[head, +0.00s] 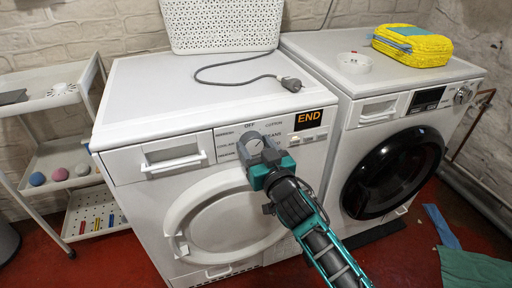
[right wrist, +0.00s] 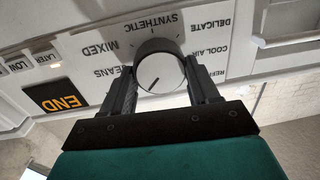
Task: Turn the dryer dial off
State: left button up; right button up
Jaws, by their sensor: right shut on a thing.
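The dryer (head: 130,120) is the white machine on the left in the head view. Its round dial (head: 254,144) sits on the front panel, with cycle words printed around it and OFF printed above it. In the right wrist view the dial (right wrist: 160,74) appears upside down, with a short dark pointer line on its pale face toward the lower left. My right gripper (head: 260,158) reaches up to the dial from the lower right. In the wrist view its two fingers (right wrist: 160,88) are shut on the dial, one on each side. My left gripper is not in view.
The orange END display (head: 308,120) is right of the dial. A washer (head: 425,105) with a black door stands right of the dryer. A white basket (head: 222,25) and a plug with cord (head: 290,84) lie on top. A shelf cart (head: 50,105) stands left.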

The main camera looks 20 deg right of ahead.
jog(key=shift+c, duration=1.3)
jog(key=shift+r+n+p, duration=0.1)
jog(key=shift+n+p, duration=0.45)
jog(key=shift+n, duration=0.05)
jog(key=shift+a+n+p, duration=0.1)
jog(key=shift+n+p, duration=0.6)
jog(key=shift+n, duration=0.3)
jog(key=shift+n+p, duration=0.5)
jog(key=shift+n, duration=0.7)
jog(key=shift+a+n+g+p, duration=0.1)
jog(key=shift+n+g+p, duration=0.25)
jog(key=shift+n, duration=1.15)
jog(key=shift+h, duration=0.3)
jog(key=o, duration=1.1)
jog(key=shift+c, duration=0.2)
